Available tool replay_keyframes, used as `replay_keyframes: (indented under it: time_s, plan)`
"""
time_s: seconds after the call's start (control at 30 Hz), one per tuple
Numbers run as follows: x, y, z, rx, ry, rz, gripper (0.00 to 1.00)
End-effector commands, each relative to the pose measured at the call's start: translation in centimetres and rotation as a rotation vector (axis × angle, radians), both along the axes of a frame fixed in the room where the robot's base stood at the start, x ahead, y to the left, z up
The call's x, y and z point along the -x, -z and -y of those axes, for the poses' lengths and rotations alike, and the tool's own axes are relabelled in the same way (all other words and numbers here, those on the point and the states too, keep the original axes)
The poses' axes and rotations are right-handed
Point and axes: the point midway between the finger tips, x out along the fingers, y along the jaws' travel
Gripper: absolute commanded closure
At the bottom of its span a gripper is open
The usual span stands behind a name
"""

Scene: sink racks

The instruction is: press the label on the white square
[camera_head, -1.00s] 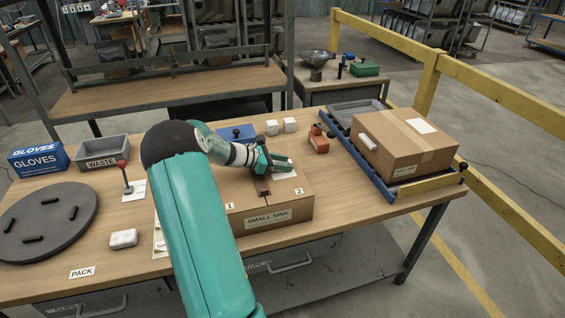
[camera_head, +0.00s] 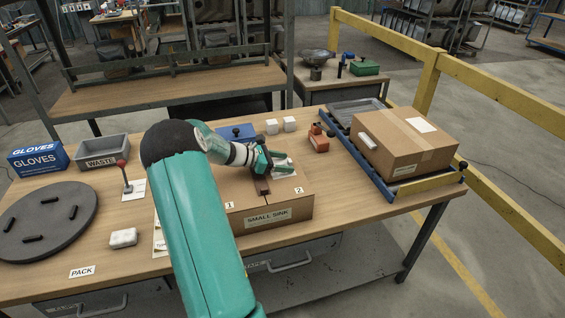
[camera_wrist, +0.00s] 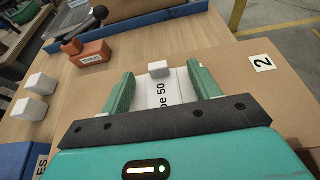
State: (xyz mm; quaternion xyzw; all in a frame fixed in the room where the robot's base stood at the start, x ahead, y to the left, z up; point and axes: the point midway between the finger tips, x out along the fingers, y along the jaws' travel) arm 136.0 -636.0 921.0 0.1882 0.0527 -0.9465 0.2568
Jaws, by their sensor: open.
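A cardboard box marked SMALL SINK (camera_head: 268,217) lies on the bench with numbered flaps 1 and 2. A white label with printed text (camera_wrist: 167,92), partly reading "pe 50", lies on or just above its top between my fingers; I cannot tell a separate white square under it. A small white block (camera_wrist: 158,69) shows at the label's far end. My gripper (camera_wrist: 164,86) is open, one green finger on each side of the label. In the head view my gripper (camera_head: 272,160) is over the box top. Another white square (camera_head: 421,125) is on the carton (camera_head: 400,150) at right.
A blue-framed tray (camera_head: 372,178) holds the right carton. A red-knobbed lever (camera_head: 124,173) and grey turntable (camera_head: 45,222) are left.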

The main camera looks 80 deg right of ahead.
Motion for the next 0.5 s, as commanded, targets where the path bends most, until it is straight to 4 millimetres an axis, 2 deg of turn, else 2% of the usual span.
replay_keyframes:
  time_s: [0.17, 0.5]
  plan:
    - [-1.8, -0.6, -0.9, -0.001, -0.007, 0.003, 0.38]
    - [-7.6, -3.5, -4.4, 0.000, -0.005, 0.001, 0.38]
